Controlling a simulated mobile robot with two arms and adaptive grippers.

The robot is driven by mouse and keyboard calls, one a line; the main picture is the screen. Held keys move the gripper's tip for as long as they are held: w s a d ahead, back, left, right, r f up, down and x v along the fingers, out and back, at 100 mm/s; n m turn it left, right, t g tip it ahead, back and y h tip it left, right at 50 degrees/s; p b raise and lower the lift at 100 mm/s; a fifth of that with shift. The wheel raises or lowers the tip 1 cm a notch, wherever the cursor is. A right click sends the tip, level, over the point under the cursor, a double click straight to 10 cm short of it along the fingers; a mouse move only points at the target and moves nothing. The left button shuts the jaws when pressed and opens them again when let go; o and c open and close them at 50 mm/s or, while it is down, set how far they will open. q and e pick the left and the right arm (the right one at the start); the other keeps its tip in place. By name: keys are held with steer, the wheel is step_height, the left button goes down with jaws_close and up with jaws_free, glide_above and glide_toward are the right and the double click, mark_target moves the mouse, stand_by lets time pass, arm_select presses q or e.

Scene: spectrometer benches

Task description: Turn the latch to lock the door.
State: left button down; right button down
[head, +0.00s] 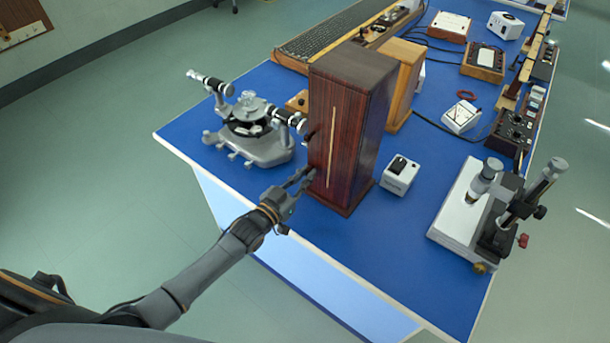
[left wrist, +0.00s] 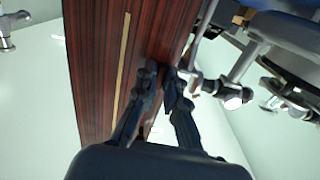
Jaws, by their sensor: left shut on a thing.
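The tall dark red-brown wooden cabinet (head: 350,125) stands upright near the blue bench's front edge. Its striped front, which I take to be the door, has a thin pale vertical strip and looks closed; it also fills the upper left of the left wrist view (left wrist: 90,75). My left gripper (head: 307,174) is at the lower left edge of this front. In the left wrist view its two dark fingers (left wrist: 161,76) are close together against the wood, shut on a small part, apparently the latch. The fingers mostly hide that part, so its angle cannot be told. My right gripper is out of view.
A grey spectrometer (head: 252,135) stands just left of the cabinet, close to my left gripper. A small white switch box (head: 400,176) sits to its right. A metal instrument (head: 490,215) stands at the bench's right front. Blue bench top (head: 385,235) is clear in front.

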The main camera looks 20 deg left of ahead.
arm_select(q)
steer(key=c, duration=1.4)
jaws_free()
steer(key=v, duration=1.2)
steer(key=s+a+f+n+g+y+b, duration=0.1)
steer(key=s+a+f+g+y, duration=0.3)
steer(key=f, duration=0.7)
steer(key=s+d+f+g+h, duration=0.1)
steer(key=s+f, duration=0.4)
steer(key=f, duration=0.5)
steer(key=s+a+f+n+g+y+b, duration=0.1)
steer(key=s+a+f+g+y, duration=0.3)
steer(key=f, duration=0.7)
steer(key=s+d+f+g, duration=0.1)
steer(key=s+f, duration=0.3)
steer(key=s, duration=0.4)
steer(key=s+d+f+g, duration=0.2)
steer(key=s+f, duration=0.3)
steer(key=s, duration=0.4)
steer(key=s+d+f+g+b, duration=0.1)
steer(key=s+f+g, duration=0.3)
steer(key=s, duration=0.5)
steer(key=shift+s+d+f+h, duration=0.3)
steer(key=shift+f+h, duration=0.1)
steer(key=shift+f, duration=0.2)
